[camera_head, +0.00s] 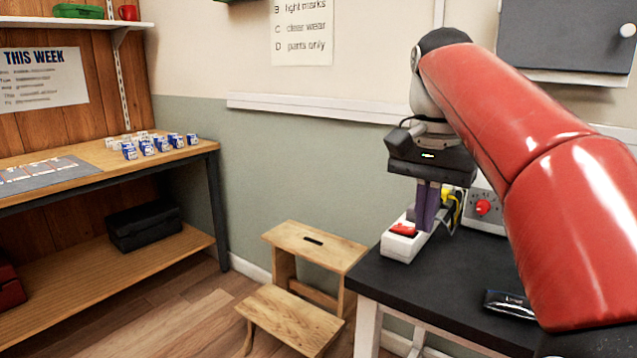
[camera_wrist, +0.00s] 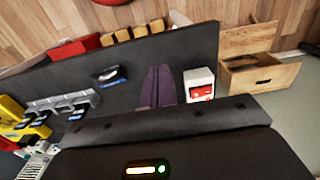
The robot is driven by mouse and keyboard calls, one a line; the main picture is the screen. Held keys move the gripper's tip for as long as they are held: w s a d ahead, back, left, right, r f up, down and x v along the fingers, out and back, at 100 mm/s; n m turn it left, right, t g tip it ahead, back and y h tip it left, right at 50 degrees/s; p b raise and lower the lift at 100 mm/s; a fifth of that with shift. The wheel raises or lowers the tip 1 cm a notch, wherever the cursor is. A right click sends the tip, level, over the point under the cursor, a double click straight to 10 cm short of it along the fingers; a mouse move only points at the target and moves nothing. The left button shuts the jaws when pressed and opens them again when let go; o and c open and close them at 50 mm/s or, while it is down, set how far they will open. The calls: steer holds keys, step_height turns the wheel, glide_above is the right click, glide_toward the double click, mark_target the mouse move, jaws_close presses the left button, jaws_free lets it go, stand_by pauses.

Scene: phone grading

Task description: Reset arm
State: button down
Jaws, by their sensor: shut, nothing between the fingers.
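My red arm reaches in from the right in the head view. My gripper (camera_head: 426,207) points down over the dark-topped table (camera_head: 400,280), with its purple fingers together and nothing between them. The fingers also show in the wrist view (camera_wrist: 159,86), over the dark tabletop. A white box with a red switch (camera_head: 403,238) sits on the table beside the fingertips, and it shows right of the fingers in the wrist view (camera_wrist: 199,84). I cannot tell whether the fingertips touch anything.
A dark phone-like object (camera_head: 508,304) lies near the table's front. A grey rack (camera_wrist: 62,107) holds several dark items. A device with a red knob (camera_head: 483,207) stands behind. A wooden step stool (camera_head: 290,315) stands left of the table. A wooden bench (camera_head: 90,168) carries small boxes.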

steer(key=s+f+n+t, duration=0.2)
steer(key=s+f+n, duration=0.1)
steer(key=s+f, duration=0.5)
steer(key=s+f+n+t, duration=0.3)
steer(key=s+f, duration=0.5)
steer(key=f, duration=0.6)
steer(key=shift+f+n+t, duration=0.25)
steer(key=shift+n+t, duration=0.05)
steer(key=shift+n, duration=0.3)
steer(key=shift+s+d, duration=0.1)
